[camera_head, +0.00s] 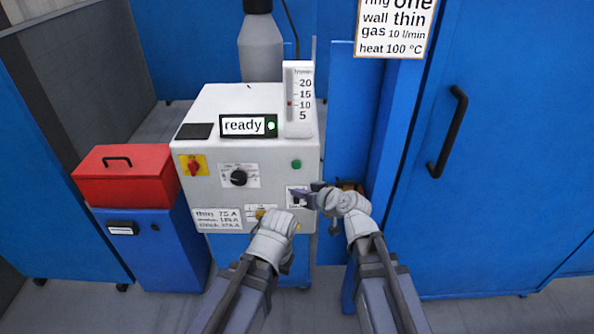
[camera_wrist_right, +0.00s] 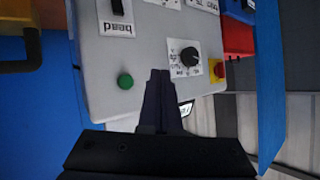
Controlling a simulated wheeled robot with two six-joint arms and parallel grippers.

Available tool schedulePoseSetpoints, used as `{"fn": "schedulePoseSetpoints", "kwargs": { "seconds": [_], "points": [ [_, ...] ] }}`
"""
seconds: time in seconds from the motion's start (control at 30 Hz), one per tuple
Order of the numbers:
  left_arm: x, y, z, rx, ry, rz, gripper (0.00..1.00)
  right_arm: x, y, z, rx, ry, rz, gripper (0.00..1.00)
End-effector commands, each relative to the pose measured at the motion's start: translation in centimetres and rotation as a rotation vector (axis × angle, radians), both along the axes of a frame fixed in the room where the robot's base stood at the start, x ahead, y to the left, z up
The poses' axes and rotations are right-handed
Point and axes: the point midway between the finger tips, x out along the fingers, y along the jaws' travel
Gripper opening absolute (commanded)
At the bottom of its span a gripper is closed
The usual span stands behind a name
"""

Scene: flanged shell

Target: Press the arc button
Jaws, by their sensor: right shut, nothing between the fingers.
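A grey welding power box (camera_head: 225,190) stands in the middle of the head view. A round green button (camera_head: 296,164) is on the upper right of its front panel, and it also shows in the right wrist view (camera_wrist_right: 125,81). No "arc" wording is readable on it. My right gripper (camera_head: 304,198) is shut and empty, in front of the panel and below the green button. In the wrist view its closed fingers (camera_wrist_right: 160,78) point across the panel, beside the button and apart from it in the picture. My left wrist shows low before the panel; its fingers are hidden.
A display (camera_head: 248,125) reads "ready" beside a green light. A red toolbox (camera_head: 125,176) stands left; a blue door (camera_head: 500,150) stands right.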

Motion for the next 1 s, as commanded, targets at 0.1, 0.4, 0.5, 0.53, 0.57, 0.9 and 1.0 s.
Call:
{"fn": "schedulePoseSetpoints", "kwargs": {
  "seconds": [0.1, 0.4, 0.5, 0.53, 0.57, 0.9, 1.0],
  "points": [
    [0.0, 0.0, 0.0, 0.0, 0.0, 0.0, 0.0, 0.0, 0.0, 0.0, -0.001, 0.001, 0.0, 0.0],
    [0.0, 0.0, 0.0, 0.0, 0.0, 0.0, 0.0, 0.9, 0.0, 0.0, -0.001, 0.003, 0.001, 0.0],
    [0.0, 0.0, 0.0, 0.0, 0.0, 0.0, 0.0, 1.8, 0.0, 0.0, -0.002, 0.003, 0.001, 0.0],
    [0.0, 0.0, 0.0, 0.0, 0.0, 0.0, 0.0, 2.1, 0.0, 0.0, -0.002, 0.003, 0.001, 0.0],
    [0.0, 0.0, 0.0, 0.0, 0.0, 0.0, 0.0, 2.5, 0.0, 0.0, -0.002, 0.003, 0.001, 0.0],
    [0.0, 0.0, 0.0, 0.0, 0.0, 0.0, 0.0, 7.1, 0.0, -0.1, -0.002, 0.002, 0.001, 0.0],
    [0.0, 0.0, 0.0, 0.0, 0.0, 0.0, 0.0, 8.1, 0.0, -0.1, -0.002, 0.002, 0.001, 0.0]
  ]
}}
